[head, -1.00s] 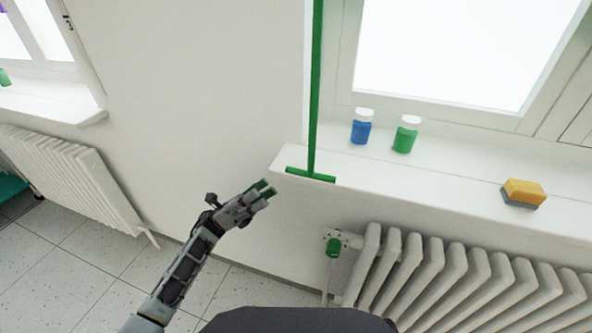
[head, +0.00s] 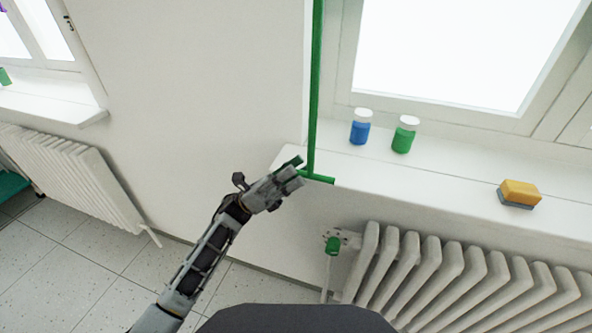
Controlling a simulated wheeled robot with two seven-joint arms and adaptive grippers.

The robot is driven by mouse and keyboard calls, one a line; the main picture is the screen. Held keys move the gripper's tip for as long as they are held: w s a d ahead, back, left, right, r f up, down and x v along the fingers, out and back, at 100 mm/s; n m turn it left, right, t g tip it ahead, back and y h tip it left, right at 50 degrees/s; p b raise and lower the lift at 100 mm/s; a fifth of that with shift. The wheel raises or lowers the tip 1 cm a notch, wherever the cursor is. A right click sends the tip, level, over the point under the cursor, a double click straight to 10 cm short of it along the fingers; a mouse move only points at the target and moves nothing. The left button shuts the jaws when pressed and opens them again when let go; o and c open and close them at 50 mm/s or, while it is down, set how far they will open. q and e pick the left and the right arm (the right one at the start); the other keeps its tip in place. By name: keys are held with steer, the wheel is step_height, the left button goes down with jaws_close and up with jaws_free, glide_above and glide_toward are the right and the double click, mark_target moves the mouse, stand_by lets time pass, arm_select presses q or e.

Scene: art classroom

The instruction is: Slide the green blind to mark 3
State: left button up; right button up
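The green blind (head: 315,90) shows as a narrow vertical green strip at the left side of the window. A short green bar (head: 319,179) crosses its lower end at the front edge of the sill. My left gripper (head: 292,172) is at the left end of this bar and covers part of it. I cannot tell whether the fingers touch the bar or only overlap it in view, nor how far apart they are. No numbered mark can be made out. My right gripper is not in view.
A blue jar (head: 360,131) and a green jar (head: 403,140) stand on the white sill (head: 440,179), with a yellow sponge (head: 519,193) farther right. A radiator (head: 450,285) with a green valve knob (head: 332,246) is below. Another radiator (head: 75,180) is at left.

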arm_select(q)
steer(key=shift+d+r, duration=0.3)
jaws_close()
stand_by(0.3)
